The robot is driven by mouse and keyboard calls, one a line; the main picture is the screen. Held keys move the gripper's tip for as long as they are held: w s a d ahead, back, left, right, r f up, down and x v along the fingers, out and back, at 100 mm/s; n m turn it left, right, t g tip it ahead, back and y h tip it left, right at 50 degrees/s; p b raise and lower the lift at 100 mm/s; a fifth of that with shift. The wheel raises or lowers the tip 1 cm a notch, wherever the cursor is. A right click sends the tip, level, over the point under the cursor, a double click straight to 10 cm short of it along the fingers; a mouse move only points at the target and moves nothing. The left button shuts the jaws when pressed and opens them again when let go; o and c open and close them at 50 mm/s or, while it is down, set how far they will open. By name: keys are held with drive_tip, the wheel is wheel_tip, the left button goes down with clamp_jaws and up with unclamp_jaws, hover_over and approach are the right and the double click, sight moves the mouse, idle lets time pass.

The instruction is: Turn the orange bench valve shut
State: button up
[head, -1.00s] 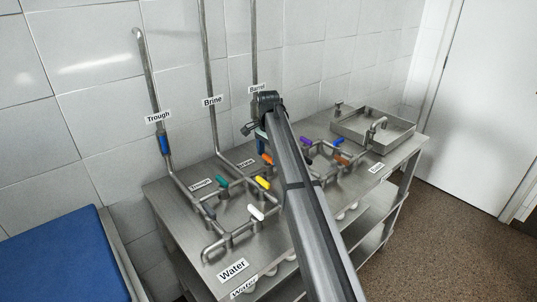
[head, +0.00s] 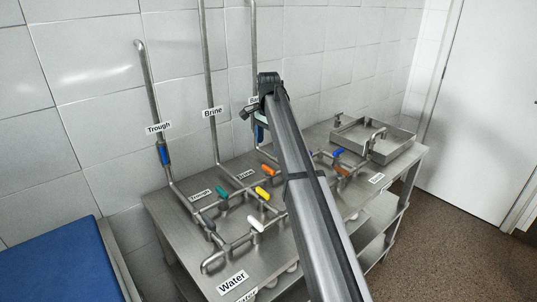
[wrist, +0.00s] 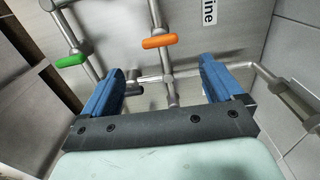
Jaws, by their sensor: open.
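An orange valve handle (head: 268,170) stands on a pipe of the steel bench, near the Brine label on the bench top, just left of my arm in the head view. In the wrist view the orange handle (wrist: 159,41) lies across its pipe, beyond my fingertips and between them in picture width. My gripper (wrist: 163,68) is open and empty, its two blue fingers apart on either side of the pipe. They do not visibly touch the handle.
Green (head: 222,192), yellow (head: 262,192) and white (head: 256,224) handles stand left of my arm; the green one (wrist: 72,60) also shows in the wrist view. A blue handle (head: 338,151) and a sink (head: 405,140) are at right. Upright pipes run along the tiled wall.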

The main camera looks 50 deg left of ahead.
drive_tip(key=shift+r, duration=2.05)
